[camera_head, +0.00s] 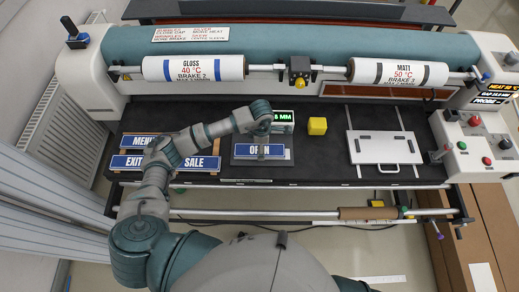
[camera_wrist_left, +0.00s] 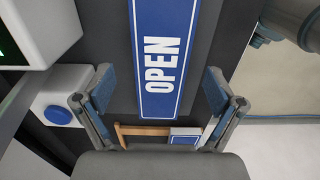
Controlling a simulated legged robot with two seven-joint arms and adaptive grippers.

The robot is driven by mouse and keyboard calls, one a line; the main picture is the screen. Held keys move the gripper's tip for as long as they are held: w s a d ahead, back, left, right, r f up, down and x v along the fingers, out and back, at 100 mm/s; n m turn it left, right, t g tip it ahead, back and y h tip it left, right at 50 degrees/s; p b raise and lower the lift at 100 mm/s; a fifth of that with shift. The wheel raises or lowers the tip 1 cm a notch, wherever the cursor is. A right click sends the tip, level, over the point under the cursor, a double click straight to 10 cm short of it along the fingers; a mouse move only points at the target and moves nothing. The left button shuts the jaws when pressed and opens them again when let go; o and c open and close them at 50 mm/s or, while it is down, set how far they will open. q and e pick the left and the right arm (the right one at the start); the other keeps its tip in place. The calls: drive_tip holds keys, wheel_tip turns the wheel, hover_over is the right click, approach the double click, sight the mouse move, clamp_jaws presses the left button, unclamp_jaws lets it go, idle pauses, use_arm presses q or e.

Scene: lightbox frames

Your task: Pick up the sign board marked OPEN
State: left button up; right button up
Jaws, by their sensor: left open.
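The sign board marked OPEN (camera_head: 276,153) is a blue plate with a white border and white letters. It lies on a grey plate on the black bench, in front of the small display. In the left wrist view the OPEN board (camera_wrist_left: 160,45) runs lengthwise between the fingers. My left gripper (camera_head: 262,130) is over the board, partly hidden by its own wrist in the head view. In the wrist view the left gripper (camera_wrist_left: 158,88) is open, one finger on each side of the board, with nothing held. My right gripper is not in view.
Signs MENU (camera_head: 140,141), EXIT (camera_head: 127,162) and SALE (camera_head: 205,163) lie to the left. A display box (camera_head: 284,117) and a yellow cube (camera_head: 317,126) stand behind and to the right. A white panel with a handle (camera_head: 384,148) lies further right. Rollers cross the back.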

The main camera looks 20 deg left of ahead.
use_arm(q)
drive_tip(key=shift+a+f, duration=0.2)
drive_tip(key=shift+f, duration=0.9)
drive_tip(key=shift+d, duration=0.35)
drive_tip(key=shift+c, duration=0.5)
drive_tip(key=shift+d, duration=0.25)
drive_tip(key=c, duration=1.3)
drive_tip(key=shift+a, duration=0.25)
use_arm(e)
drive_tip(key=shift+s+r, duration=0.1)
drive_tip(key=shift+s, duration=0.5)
